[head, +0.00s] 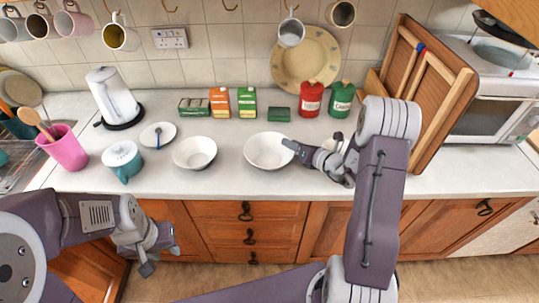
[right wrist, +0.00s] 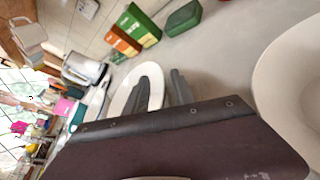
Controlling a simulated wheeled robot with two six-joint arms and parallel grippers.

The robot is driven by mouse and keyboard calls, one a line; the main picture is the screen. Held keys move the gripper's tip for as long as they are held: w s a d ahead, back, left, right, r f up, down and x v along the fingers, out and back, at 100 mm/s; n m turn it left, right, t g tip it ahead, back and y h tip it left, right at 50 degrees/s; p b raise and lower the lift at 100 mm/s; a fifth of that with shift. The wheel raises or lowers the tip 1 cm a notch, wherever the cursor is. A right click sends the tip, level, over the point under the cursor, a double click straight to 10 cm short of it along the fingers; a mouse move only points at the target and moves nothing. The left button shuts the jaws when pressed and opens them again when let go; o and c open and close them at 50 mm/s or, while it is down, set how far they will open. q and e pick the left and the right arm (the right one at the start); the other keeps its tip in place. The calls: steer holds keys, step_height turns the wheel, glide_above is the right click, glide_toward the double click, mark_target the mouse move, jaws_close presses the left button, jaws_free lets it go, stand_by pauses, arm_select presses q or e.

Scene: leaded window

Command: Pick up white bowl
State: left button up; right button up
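Two white bowls stand on the counter in the head view: a right one (head: 268,152) and a left one (head: 195,153). Both look empty. My right gripper (head: 290,146) is at the right bowl's right rim, fingers pointing left; contact cannot be told. In the right wrist view my right gripper (right wrist: 166,76) shows two grey fingers with a gap and nothing clearly between them. A large white bowl (right wrist: 298,80) fills that view's right edge, beside the fingers. My left gripper (head: 160,258) is open and empty, low in front of the counter.
Cartons (head: 219,102) and canisters (head: 312,98) line the wall. A wooden rack (head: 425,95) stands right. The counter front between the bowls is clear.

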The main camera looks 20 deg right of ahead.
steer(key=shift+x, duration=1)
steer(key=shift+s+d, duration=0.1)
steer(key=shift+s, duration=0.05)
jaws_close()
stand_by(0.4)
